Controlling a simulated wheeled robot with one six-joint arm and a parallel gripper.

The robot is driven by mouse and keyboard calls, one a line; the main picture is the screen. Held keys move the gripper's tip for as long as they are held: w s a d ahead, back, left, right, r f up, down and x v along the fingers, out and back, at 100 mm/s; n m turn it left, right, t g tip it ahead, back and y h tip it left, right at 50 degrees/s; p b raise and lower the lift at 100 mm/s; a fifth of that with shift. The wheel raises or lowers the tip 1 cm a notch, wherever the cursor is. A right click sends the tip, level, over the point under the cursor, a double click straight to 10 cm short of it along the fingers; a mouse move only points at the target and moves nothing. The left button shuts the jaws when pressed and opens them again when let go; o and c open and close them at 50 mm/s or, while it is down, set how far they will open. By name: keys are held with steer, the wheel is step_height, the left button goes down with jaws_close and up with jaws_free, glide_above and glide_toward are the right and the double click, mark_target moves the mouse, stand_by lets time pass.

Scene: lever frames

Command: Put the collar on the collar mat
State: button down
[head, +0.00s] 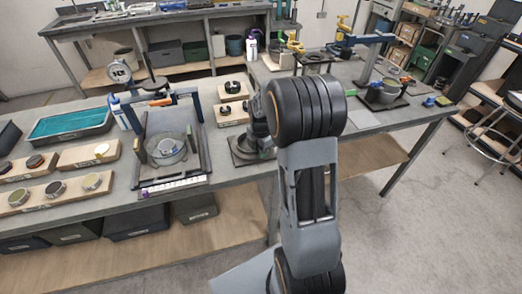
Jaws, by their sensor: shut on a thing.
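My gripper (259,140) is low over the bench, just left of my arm's large dark joint, which hides part of it. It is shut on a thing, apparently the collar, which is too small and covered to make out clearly. A dark square base (238,158) lies just under and left of the gripper; I cannot tell whether they touch. A plain grey flat mat (360,113) lies to the right of my arm, bare where it shows. I cannot tell for sure which of these is the collar mat.
A lever frame (194,105) with a clear round bowl (167,150) stands left of the gripper. A teal-lined tray (70,124) and wooden blocks with discs (62,192) fill the left.

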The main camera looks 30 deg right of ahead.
steer(key=shift+f, duration=0.15)
steer(key=c, duration=1)
jaws_free()
steer(key=shift+c, duration=0.2)
step_height(320, 180, up, 11)
steer(key=s+a+r+m+t, duration=0.1)
steer(key=s+a+m, duration=0.4)
steer(key=s+m, duration=0.3)
steer(key=s+a+r+m+t, duration=0.1)
steer(key=s+a+m, duration=0.5)
steer(key=m, duration=0.6)
steer(key=shift+s+a+t, duration=0.3)
steer(key=shift+s+t, duration=0.5)
steer(key=shift+s, duration=0.4)
